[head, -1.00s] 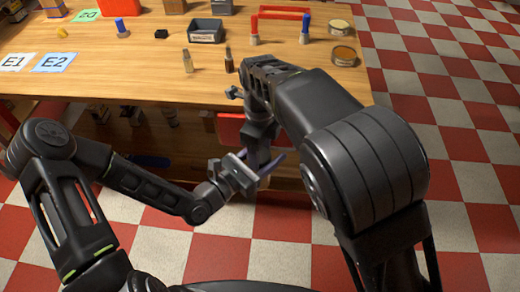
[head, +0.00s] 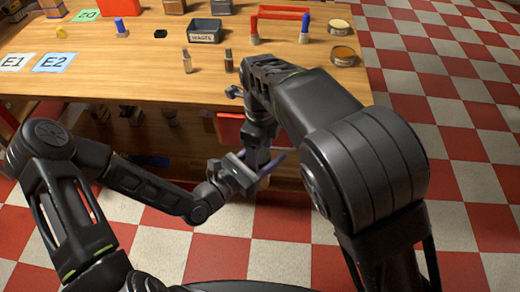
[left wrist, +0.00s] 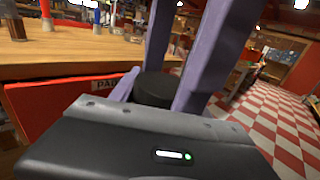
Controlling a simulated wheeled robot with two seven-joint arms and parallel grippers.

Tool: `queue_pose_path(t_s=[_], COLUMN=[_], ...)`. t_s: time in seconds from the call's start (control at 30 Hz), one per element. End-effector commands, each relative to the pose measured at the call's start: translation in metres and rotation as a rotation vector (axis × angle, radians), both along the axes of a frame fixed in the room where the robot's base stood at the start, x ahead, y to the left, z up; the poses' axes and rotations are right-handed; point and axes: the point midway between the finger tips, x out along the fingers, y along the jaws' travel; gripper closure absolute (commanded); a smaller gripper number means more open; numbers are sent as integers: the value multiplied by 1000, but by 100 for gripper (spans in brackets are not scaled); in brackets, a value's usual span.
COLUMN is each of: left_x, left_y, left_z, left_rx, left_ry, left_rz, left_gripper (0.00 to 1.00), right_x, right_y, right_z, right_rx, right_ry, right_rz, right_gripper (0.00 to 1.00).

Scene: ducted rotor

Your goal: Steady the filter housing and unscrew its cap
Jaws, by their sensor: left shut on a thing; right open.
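A round black cap (left wrist: 157,90) shows in the left wrist view just beyond my left gripper's dark palm. Two purple fingers of my right gripper (left wrist: 172,85) come down from above and stand apart on either side of it. In the head view my right gripper (head: 260,153) points down at the front of the table. My left gripper (head: 268,170) comes in from the left below it, shut on the filter housing. A purple left finger shows beyond the palm in the wrist view. The housing's body is hidden by the palm and by my arms.
The wooden table (head: 120,78) lies beyond the grippers. A red bin (head: 229,128) hangs under the front edge. The checkered floor at right is clear.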

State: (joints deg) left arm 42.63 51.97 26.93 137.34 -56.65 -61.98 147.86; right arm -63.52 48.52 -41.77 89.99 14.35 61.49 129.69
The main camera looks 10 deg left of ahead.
Motion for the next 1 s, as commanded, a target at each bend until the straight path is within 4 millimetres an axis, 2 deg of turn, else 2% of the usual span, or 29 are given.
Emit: queue_pose_path(t_s=[0.4,0.67,0.83,1.0], left_x=[1,1,1,1], left_y=[0,0,0,0], left_z=[0,1,1,1], left_rx=[0,-1,-1,-1], left_ry=[-1,-2,-2,-2], left_rz=[1,1,1,1], left_gripper=[100,100,100,100], right_x=[-2,-2,-4,-9], right_y=[2,1,7,13], right_z=[43,45,47,79], right_rx=[4,1,2,17], right_ry=[3,3,-3,-64], right_rz=[4,2,15,3], right_gripper=[25,25,37,40])
